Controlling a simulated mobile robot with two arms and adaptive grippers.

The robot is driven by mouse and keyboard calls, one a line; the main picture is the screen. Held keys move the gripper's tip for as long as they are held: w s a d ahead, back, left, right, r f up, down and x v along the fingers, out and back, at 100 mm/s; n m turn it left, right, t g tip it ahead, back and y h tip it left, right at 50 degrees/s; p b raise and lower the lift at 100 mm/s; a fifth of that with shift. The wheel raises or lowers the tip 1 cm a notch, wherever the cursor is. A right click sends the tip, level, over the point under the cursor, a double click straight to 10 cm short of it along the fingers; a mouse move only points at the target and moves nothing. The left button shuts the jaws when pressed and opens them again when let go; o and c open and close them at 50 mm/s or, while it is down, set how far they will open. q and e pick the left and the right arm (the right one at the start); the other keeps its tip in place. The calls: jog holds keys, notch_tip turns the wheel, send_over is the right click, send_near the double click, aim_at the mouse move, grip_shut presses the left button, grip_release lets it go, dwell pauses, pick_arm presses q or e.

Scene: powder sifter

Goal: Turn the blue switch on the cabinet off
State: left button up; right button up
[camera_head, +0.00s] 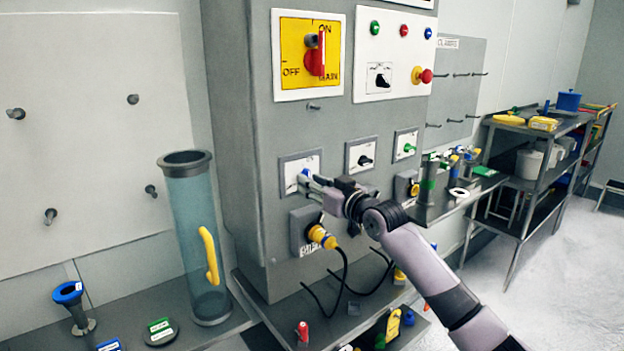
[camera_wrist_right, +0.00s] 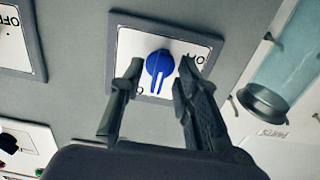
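The blue switch (camera_wrist_right: 159,67) is a round knob with a pointed handle on a white plate (camera_wrist_right: 128,42) with a dark frame, on the grey cabinet (camera_head: 240,140). In the head view the switch (camera_head: 305,174) shows as a small blue spot, partly hidden by my right gripper (camera_head: 312,183). In the right wrist view my right gripper (camera_wrist_right: 158,75) is open, one finger on each side of the knob, with visible gaps. Letters on the plate are partly covered by the fingers. My left gripper is not in view.
A black switch (camera_head: 364,160) and a green switch (camera_head: 408,147) sit to the right on the cabinet. A yellow plug (camera_head: 322,237) with a black cable is just below. A clear tube (camera_head: 195,235) stands at the left. A red main switch (camera_head: 315,62) is above.

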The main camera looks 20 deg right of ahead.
jog(key=shift+w+a, duration=0.1)
jog(key=shift+w, duration=0.1)
jog(key=shift+c, duration=0.5)
grip_shut()
